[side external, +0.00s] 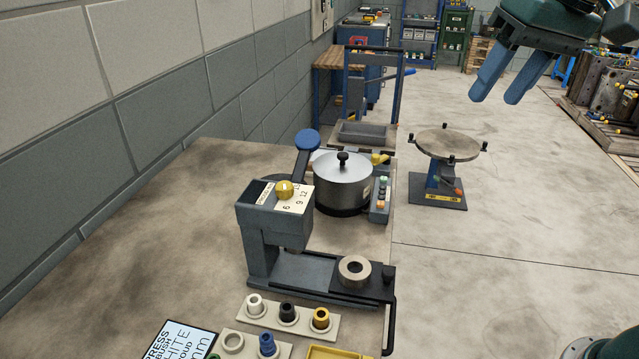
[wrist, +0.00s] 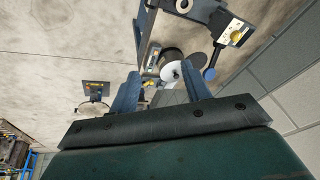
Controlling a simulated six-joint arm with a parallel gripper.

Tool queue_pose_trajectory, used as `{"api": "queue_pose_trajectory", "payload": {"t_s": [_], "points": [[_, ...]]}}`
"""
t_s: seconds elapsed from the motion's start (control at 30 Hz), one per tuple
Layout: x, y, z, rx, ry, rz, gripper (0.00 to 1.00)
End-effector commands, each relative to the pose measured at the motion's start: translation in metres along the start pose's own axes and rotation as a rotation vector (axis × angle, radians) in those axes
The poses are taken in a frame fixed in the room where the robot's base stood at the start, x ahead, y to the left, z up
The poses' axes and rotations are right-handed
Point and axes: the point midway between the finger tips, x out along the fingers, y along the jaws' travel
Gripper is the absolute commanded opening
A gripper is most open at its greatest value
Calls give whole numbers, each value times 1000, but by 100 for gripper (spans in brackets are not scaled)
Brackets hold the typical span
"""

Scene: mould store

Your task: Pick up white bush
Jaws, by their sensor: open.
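The white bush (side external: 254,305) stands upright on a pale strip at the front of the bench, at the left end of a row with a black bush (side external: 287,312) and a yellow bush (side external: 321,318). My gripper (side external: 497,92) is at the upper right in the side view, high above the floor and far from the bushes. Its two blue fingers are apart with nothing between them. In the wrist view my gripper (wrist: 160,92) also shows open and empty. I cannot make out the white bush in the wrist view.
A grey press (side external: 270,230) with a yellow knob stands just behind the bushes, a metal ring (side external: 354,270) on its base. A steel pot (side external: 342,182) sits behind it. A blue bush (side external: 268,345) and a sign (side external: 180,342) are at the front. A round stand (side external: 447,146) is at right.

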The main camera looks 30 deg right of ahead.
Motion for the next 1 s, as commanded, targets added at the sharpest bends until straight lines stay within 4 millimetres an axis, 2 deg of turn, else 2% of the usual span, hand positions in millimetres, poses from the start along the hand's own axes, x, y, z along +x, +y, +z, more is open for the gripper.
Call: {"api": "queue_pose_trajectory", "payload": {"t_s": [0.2, 0.5, 0.73, 1.0], "points": [[7, -48, -33, 84, -59, 7, 48], [27, -116, -62, 202, -132, 38, 48], [51, -170, -72, 291, -179, 74, 48], [87, -234, -68, 392, -222, 130, 48]]}}
